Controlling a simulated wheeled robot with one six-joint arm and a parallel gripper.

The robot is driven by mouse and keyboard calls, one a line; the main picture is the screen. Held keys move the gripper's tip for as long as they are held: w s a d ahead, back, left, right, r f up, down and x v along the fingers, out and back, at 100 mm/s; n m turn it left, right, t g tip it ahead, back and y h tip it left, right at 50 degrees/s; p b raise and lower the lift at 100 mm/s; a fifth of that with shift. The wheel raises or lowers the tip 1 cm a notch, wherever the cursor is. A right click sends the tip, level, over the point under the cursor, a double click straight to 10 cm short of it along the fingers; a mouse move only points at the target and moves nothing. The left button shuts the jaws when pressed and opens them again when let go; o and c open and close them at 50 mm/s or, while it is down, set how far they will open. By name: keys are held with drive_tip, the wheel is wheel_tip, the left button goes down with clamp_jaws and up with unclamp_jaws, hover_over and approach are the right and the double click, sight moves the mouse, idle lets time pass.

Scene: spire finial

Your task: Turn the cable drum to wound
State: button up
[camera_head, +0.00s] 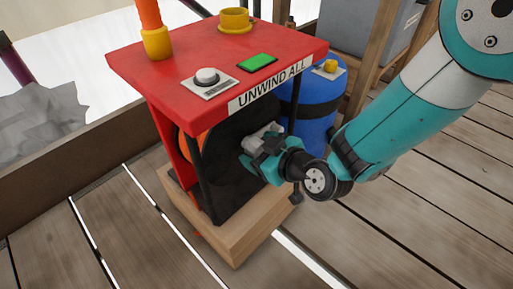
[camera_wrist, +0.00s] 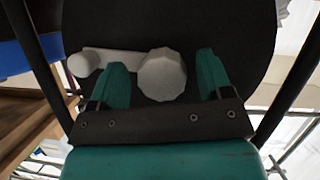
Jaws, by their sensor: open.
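The cable drum (camera_head: 235,148) stands under a red-topped frame, with a black round side facing my arm and some orange showing at its left. In the wrist view the black drum face (camera_wrist: 215,35) fills the upper middle. A pale grey crank with a faceted hub (camera_wrist: 162,75) and a round knob (camera_wrist: 80,65) at its left end sits on that face. My gripper (camera_head: 262,148) is at the drum face. In the wrist view my gripper (camera_wrist: 160,80) is open, with one finger on each side of the hub; I cannot tell whether they touch it.
The red top (camera_head: 170,60) carries a white round button (camera_head: 206,76), a green panel (camera_head: 257,62), a yellow ring (camera_head: 235,20) and an "UNWIND ALL" label (camera_head: 270,88). A blue barrel (camera_head: 318,110) stands behind. The drum stand rests on a wooden block (camera_head: 240,240). Planks are clear at front right.

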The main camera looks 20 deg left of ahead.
drive_tip(key=shift+s+a, duration=0.1)
drive_tip(key=c, duration=1.3)
drive_tip(key=shift+n, duration=0.3)
drive_tip(key=o, duration=1.3)
